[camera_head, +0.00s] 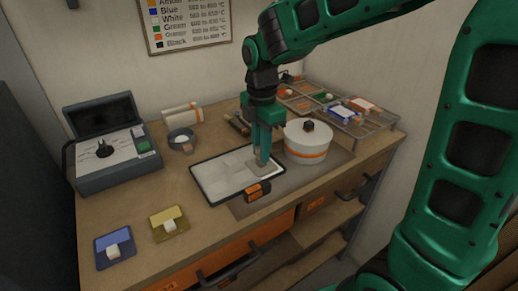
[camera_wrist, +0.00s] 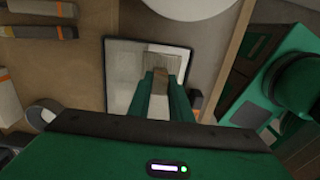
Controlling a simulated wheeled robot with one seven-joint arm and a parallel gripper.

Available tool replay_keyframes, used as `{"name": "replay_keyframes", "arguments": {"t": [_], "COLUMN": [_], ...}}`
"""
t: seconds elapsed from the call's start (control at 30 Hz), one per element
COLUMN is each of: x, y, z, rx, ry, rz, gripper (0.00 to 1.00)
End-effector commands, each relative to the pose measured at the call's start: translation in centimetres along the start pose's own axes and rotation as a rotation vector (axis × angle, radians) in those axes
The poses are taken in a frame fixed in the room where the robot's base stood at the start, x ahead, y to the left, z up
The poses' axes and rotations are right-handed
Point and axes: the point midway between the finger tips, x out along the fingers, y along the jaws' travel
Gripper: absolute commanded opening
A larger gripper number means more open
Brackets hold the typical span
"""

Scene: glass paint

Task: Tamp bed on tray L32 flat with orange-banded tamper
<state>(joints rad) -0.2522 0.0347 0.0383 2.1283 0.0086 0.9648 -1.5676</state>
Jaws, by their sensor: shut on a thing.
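A dark-rimmed tray (camera_head: 205,199) with a pale white bed (camera_head: 222,180) lies on the bench; the tray also shows in the wrist view (camera_wrist: 107,75). My gripper (camera_head: 263,158) points down over the tray's right part, shut on a tamper (camera_head: 261,171). In the wrist view the tamper (camera_wrist: 163,61) shows a flat greyish plate and a handle between my green fingers. Its plate is at or just above the bed; contact is unclear. I cannot make out its orange band. The bed shows faint uneven patches. An orange-and-black block (camera_head: 257,191) sits at the tray's front-right edge.
A round white pot (camera_head: 305,148) with an orange band stands close right of my gripper. Behind it is a divided rack (camera_head: 352,121) of coloured pieces. A grey case (camera_head: 112,142), a ring-shaped item (camera_head: 181,141) and blue (camera_head: 114,244) and yellow (camera_head: 168,222) cards lie left.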

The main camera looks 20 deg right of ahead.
Motion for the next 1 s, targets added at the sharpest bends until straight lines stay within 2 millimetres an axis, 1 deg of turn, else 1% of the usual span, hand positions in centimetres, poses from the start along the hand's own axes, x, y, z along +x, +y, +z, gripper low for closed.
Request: {"name": "replay_keyframes", "arguments": {"t": [0.17,0.53,0.87,1.0], "x": [0.0,-2.1,-2.1,-2.1], "y": [-0.1,0.0,0.0,0.0], "z": [0.0,0.0,-0.1,-0.8], "rx": [0.000,0.000,-0.001,-0.003], "ry": [0.000,0.000,0.000,0.000], "rz": [-0.003,-0.001,-0.002,-0.001], "gripper": [0.01,0.01,0.01,0.01]}}
